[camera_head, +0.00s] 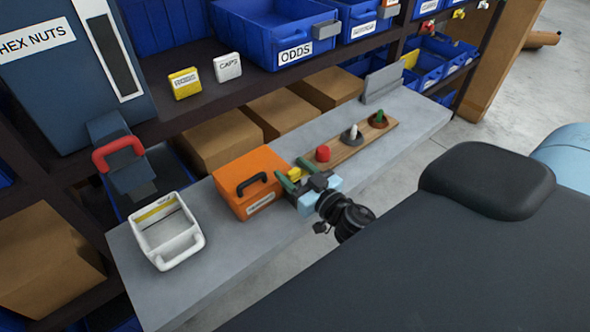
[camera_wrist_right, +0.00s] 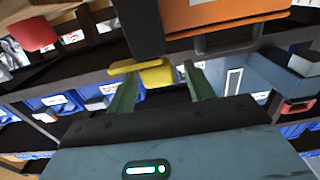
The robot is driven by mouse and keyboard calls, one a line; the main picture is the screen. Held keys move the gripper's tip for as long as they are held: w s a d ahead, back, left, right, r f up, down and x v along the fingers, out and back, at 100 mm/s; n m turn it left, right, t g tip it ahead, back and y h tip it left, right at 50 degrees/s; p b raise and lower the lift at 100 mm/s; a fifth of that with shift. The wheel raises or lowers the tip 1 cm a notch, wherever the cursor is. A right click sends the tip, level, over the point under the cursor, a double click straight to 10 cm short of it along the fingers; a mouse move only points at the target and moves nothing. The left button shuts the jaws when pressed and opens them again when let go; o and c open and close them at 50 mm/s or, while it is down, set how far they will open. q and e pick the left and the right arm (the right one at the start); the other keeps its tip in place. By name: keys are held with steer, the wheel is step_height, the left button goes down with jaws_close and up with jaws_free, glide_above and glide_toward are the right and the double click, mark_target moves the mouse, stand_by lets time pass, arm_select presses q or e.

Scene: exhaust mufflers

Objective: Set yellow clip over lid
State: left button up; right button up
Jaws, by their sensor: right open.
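The orange case (camera_head: 243,180) with a black handle and a white label stands on the grey bench. Its orange side also shows upside down in the right wrist view (camera_wrist_right: 222,14). The yellow clip (camera_head: 294,173) is at the case's right side. In the right wrist view the yellow clip (camera_wrist_right: 152,74) lies just beyond the fingertips, by a dark upright strip. My right gripper (camera_head: 291,176) is open, its green fingers pointing at the clip. In the wrist view the clip reaches across the gap between the fingers (camera_wrist_right: 160,82); I cannot tell whether they touch it. My left gripper is not in view.
A white open tray (camera_head: 190,251) stands left of the case. A wooden board (camera_head: 343,150) with a red cap (camera_head: 323,153) and two pegged pieces lies to the right. A dark dispenser with a red handle (camera_head: 118,146) overhangs the back left. Shelves with blue bins stand behind.

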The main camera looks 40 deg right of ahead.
steer(key=shift+w, duration=0.2)
steer(key=c, duration=1)
